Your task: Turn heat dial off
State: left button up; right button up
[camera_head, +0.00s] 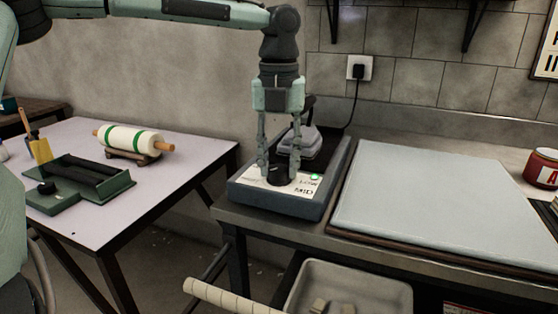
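A grey heating unit (283,204) sits at the left end of the counter. Its white front panel shows a green light (315,177) and the letters "MID". The black heat dial (279,173) is on this panel. My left gripper (279,171) points straight down, with one finger on each side of the dial. The fingers are apart; I cannot tell whether they touch the dial. A press-like part (300,140) of the unit stands behind the gripper, partly hidden. My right gripper is not in view.
A pale board (435,205) covers the counter to the right. A red tin (542,168) stands at the far right. A left table (150,195) holds a rolling pin (130,139) and a green tray (80,190). A cord (353,105) runs to the wall socket.

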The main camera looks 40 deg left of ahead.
pick_arm(q)
jog(key=c, duration=0.5)
